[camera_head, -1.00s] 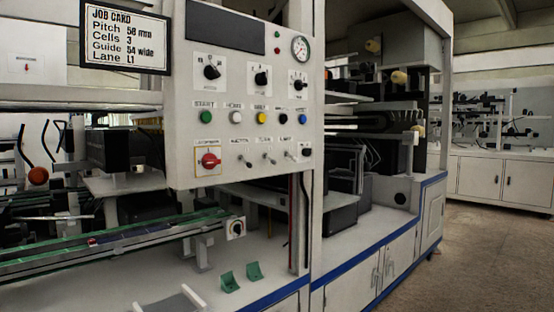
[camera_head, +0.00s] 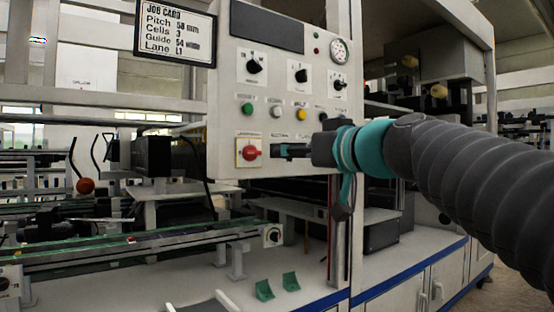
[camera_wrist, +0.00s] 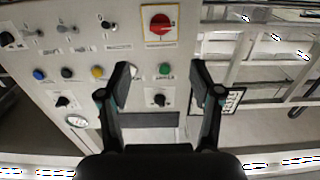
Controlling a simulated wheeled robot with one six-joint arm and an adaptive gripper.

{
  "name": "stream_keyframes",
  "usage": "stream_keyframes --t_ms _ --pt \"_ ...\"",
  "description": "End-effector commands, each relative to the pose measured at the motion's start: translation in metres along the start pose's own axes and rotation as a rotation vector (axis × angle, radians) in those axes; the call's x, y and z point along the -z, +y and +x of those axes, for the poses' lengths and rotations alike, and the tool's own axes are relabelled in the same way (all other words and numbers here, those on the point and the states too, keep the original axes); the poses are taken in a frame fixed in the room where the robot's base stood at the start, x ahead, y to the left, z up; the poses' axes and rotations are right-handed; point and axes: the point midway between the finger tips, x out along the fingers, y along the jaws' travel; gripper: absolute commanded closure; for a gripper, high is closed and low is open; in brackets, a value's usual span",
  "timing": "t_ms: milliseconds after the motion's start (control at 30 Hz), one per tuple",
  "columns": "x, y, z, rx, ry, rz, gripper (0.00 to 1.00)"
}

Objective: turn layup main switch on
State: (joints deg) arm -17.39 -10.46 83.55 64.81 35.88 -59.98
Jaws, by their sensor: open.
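A red rotary switch (camera_head: 250,152) on a yellow-edged white plate sits at the lower left of the grey control panel (camera_head: 225,95). Its label is too small to read surely. In the wrist view the red switch (camera_wrist: 160,24) is at the top centre, with the panel upside down. My gripper (camera_head: 279,150) is just right of the switch in the head view, empty and apart from it as far as I can tell. In the wrist view my gripper (camera_wrist: 161,75) has its two fingers spread wide, with the switch beyond their tips, about midway between them.
The panel also bears a green button (camera_head: 247,109), a yellow button (camera_head: 301,115), black selector knobs (camera_head: 254,66) and a gauge (camera_head: 339,50). Small toggles (camera_wrist: 67,29) sit beside the red switch. A job card (camera_head: 176,32) hangs upper left. A conveyor (camera_head: 150,246) runs below.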

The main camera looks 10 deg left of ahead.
Motion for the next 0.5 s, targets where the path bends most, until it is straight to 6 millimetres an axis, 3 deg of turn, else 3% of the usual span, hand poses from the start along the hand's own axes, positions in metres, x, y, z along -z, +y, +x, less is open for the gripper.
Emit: stream_keyframes --t_ms 167,500 --pt "0.003 -0.001 0.019 0.005 0.003 0.000 0.35" --pt "0.003 -0.001 0.081 0.004 0.001 0.000 0.35"
